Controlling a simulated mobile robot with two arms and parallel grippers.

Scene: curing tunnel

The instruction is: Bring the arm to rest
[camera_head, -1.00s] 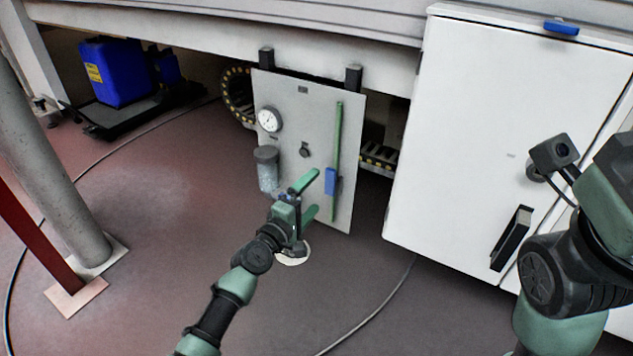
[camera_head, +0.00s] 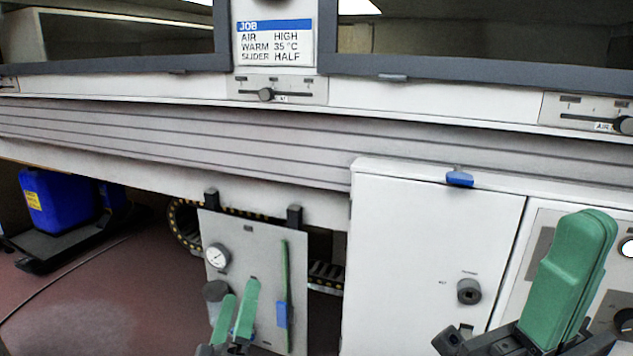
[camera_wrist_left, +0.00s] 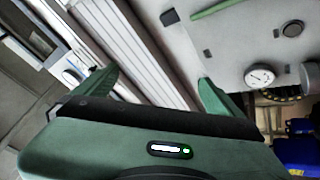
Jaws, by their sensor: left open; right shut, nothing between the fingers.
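My left gripper (camera_head: 238,298) is at the lower middle of the head view, in front of the grey gauge panel (camera_head: 240,250). Its two green fingers stand apart with nothing between them. In the left wrist view the open fingers (camera_wrist_left: 158,85) frame empty space, with the panel beyond them at the upper right. My right gripper (camera_head: 590,225) is at the lower right of the head view, in front of the white cabinet front. Its green fingers lie together, pointing up, and hold nothing. Most of both arms is out of view.
A white cabinet (camera_head: 420,240) with a blue latch (camera_head: 460,178) stands on the right. A job card (camera_head: 275,40) hangs above a slider (camera_head: 266,95) on the long machine. A blue canister (camera_head: 62,200) stands at left, with open red floor before it.

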